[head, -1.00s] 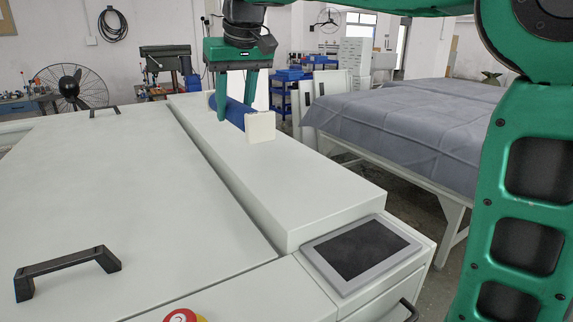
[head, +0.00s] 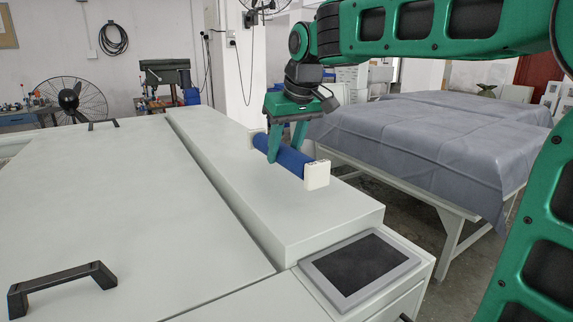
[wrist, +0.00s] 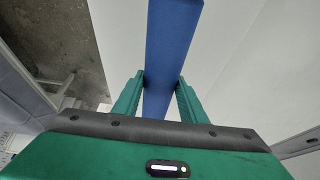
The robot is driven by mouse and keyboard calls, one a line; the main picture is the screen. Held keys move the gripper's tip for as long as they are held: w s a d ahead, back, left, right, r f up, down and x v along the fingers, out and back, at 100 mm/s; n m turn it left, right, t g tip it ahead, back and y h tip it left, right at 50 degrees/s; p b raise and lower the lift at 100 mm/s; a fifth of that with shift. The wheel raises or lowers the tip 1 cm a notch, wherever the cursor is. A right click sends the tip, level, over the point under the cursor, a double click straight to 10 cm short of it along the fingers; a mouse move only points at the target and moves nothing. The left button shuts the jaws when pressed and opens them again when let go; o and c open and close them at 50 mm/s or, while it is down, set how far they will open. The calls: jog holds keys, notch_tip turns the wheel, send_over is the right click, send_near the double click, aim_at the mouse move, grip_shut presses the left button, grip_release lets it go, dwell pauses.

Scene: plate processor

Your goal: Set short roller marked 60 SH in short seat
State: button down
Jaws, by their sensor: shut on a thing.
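A blue roller with pale square end blocks (head: 279,154) is held by my gripper (head: 286,156) above the long raised white cover of the processor. The gripper's green fingers are shut on the roller's blue middle. In the wrist view the blue roller (wrist: 170,45) runs between the two fingertips (wrist: 160,92). The roller lies roughly level, with its near end block (head: 316,174) toward the front right. I cannot read any marking on it. No seat for a roller can be made out in either view.
The raised white cover (head: 300,215) and the flat white lid (head: 120,200) with black handles fill the front. A dark touch panel (head: 360,265) sits at the near right end. A table under a grey sheet (head: 420,140) stands to the right. A fan (head: 70,97) stands behind.

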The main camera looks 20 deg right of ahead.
jog(key=shift+f, duration=1.7)
jog(key=c, duration=1.1)
grip_release()
jog(key=shift+f, duration=0.1)
